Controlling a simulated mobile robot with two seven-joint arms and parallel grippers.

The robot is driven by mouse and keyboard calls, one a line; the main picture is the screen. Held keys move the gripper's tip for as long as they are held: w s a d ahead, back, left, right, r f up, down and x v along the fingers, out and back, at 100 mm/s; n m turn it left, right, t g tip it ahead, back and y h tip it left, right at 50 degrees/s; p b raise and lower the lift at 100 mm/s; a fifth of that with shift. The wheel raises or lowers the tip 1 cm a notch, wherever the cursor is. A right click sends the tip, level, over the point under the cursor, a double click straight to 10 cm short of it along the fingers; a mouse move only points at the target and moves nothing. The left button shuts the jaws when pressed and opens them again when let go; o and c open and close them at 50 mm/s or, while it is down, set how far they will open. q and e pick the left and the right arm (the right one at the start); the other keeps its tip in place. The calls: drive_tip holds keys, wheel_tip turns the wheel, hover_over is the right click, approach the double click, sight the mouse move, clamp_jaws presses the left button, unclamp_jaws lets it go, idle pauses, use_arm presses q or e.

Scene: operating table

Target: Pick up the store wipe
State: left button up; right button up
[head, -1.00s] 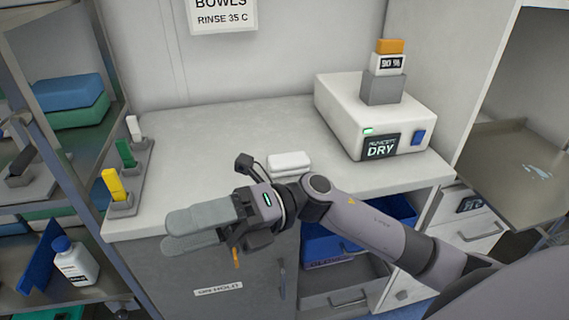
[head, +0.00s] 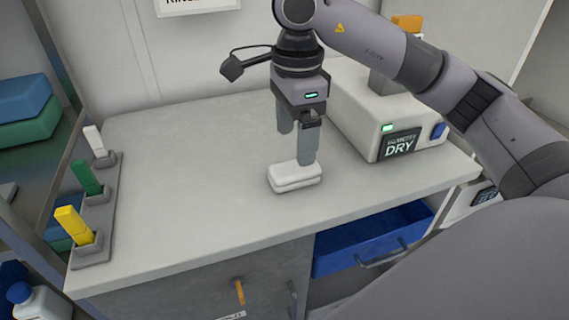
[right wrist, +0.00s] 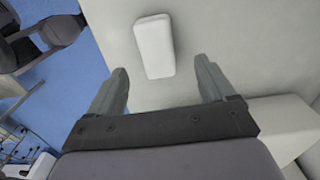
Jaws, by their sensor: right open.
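The store wipe is most likely the white folded pad (head: 295,178) lying flat on the grey counter (head: 205,185). It also shows in the right wrist view as a white rounded block (right wrist: 154,46), ahead of and between the fingers. My right gripper (head: 297,148) points down just above and behind the pad, fingers apart and empty. One fingertip overlaps the pad's far edge in the head view; I cannot tell if it touches. My left gripper is not in view.
A white dryer box marked DRY (head: 355,115) stands to the right of my gripper. A rack with white, green and yellow pegs (head: 100,205) stands at the counter's left edge. A blue drawer (head: 370,240) is open below the front edge. The counter's middle is clear.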

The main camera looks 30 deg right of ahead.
sight(294, 166)
drive_tip(key=shift+s+f, duration=0.15)
drive_tip(key=shift+f, duration=1.25)
wheel_tip(294, 166, down, 4)
drive_tip(key=shift+f, duration=0.1)
drive_tip(key=shift+a, duration=0.1)
drive_tip(key=shift+c, duration=0.3)
drive_tip(key=c, duration=1)
